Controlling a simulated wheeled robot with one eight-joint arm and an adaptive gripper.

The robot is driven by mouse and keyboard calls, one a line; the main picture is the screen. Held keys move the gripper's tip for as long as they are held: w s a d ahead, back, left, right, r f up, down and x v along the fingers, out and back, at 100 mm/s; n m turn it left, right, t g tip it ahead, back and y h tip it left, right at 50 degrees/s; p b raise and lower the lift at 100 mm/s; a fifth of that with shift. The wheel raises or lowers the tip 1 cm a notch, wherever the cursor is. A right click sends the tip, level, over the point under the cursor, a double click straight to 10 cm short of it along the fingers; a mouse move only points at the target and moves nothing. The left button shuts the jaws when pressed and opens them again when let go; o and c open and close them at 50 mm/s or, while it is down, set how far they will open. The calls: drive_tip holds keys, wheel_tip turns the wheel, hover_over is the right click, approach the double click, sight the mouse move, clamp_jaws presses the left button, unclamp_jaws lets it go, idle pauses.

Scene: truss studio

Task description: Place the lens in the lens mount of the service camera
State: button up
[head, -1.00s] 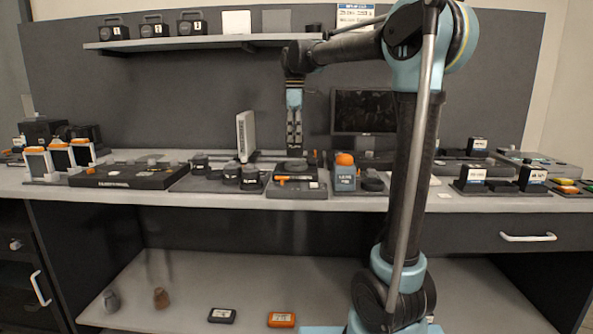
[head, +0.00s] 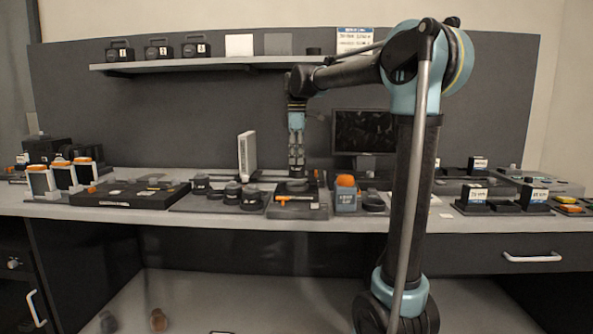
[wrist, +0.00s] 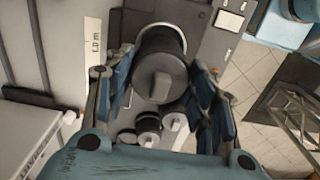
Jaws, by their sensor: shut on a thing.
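My gripper (head: 296,174) points straight down over the service camera (head: 297,210), a dark grey unit with an orange lever at the bench's front middle. In the wrist view my gripper (wrist: 165,85) has a finger on each side of the lens (wrist: 160,78), a dark round piece with a grey face and a raised bar, and is shut on it. A black round rim (wrist: 160,38) shows just beyond the lens. The lens mount is hidden under the lens and fingers. I cannot tell whether the lens touches it.
Several dark lenses (head: 232,192) stand on a tray left of the service camera. A blue-grey box with an orange top (head: 346,196) stands close on its right. A white upright panel (head: 247,156) is behind to the left, and a monitor (head: 363,132) is behind to the right.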

sight(297, 166)
drive_tip(key=shift+f, duration=2)
drive_tip(key=o, duration=1.5)
drive_tip(key=shift+f, duration=0.1)
drive_tip(key=shift+o, duration=0.2)
wheel_tip(297, 166, up, 12)
drive_tip(key=shift+r, duration=0.1)
